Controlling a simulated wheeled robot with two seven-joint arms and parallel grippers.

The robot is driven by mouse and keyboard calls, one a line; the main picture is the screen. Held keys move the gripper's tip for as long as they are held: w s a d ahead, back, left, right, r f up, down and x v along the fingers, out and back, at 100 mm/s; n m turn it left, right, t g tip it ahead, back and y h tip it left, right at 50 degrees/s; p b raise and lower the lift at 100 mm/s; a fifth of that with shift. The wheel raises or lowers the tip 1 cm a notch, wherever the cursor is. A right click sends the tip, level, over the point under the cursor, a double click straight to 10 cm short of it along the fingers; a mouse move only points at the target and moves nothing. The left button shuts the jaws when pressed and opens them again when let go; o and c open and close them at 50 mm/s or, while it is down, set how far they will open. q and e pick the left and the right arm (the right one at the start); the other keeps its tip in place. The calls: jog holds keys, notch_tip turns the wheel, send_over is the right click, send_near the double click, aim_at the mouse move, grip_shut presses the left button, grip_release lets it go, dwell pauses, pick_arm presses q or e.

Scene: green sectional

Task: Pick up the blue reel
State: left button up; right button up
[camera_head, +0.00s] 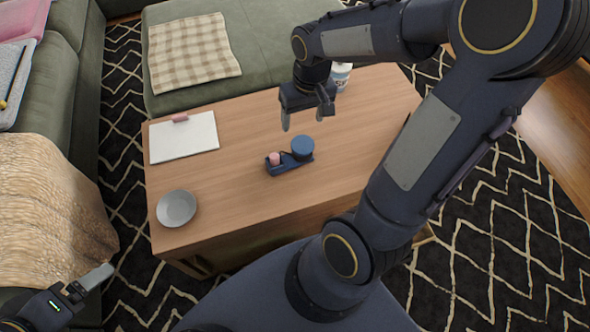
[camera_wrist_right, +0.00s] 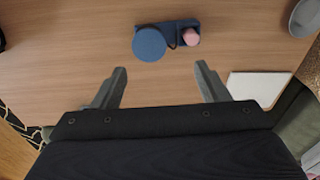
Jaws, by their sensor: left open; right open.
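The blue reel (camera_head: 302,147) is a round blue disc on a dark blue holder (camera_head: 290,164), which also carries a small pink piece (camera_head: 274,158). They rest on the wooden coffee table. In the right wrist view the reel (camera_wrist_right: 149,43) lies ahead of the fingertips, slightly left of centre. My right gripper (camera_head: 304,122) is open and empty, above the table on the far side of the reel and apart from it. It also shows in the right wrist view (camera_wrist_right: 160,72). My left gripper (camera_head: 106,272) is at the lower left, off the table and away from the reel; its jaws are partly seen.
The coffee table (camera_head: 240,200) carries a grey bowl (camera_head: 176,208), a white clipboard (camera_head: 184,138) and a white container (camera_head: 341,74) behind my right arm. A green sectional (camera_head: 262,40) with a checked cloth (camera_head: 193,52) stands behind. The tabletop around the reel is mostly clear.

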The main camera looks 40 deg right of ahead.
jog(key=b, duration=0.3)
send_over(303, 144)
jog(key=shift+g+h, duration=0.3)
jog(key=shift+g, duration=0.1)
notch_tip(303, 144, down, 8)
jog(key=shift+w+d+r, duration=0.1)
jog(key=shift+w, duration=0.05)
notch_tip(303, 144, down, 7)
jog(key=b, duration=0.3)
jog(key=shift+b, duration=0.4)
pick_arm(q)
notch_tip(303, 144, down, 9)
jog(key=shift+s+d+r, duration=0.15)
pick_arm(e)
jog(key=c, duration=0.8)
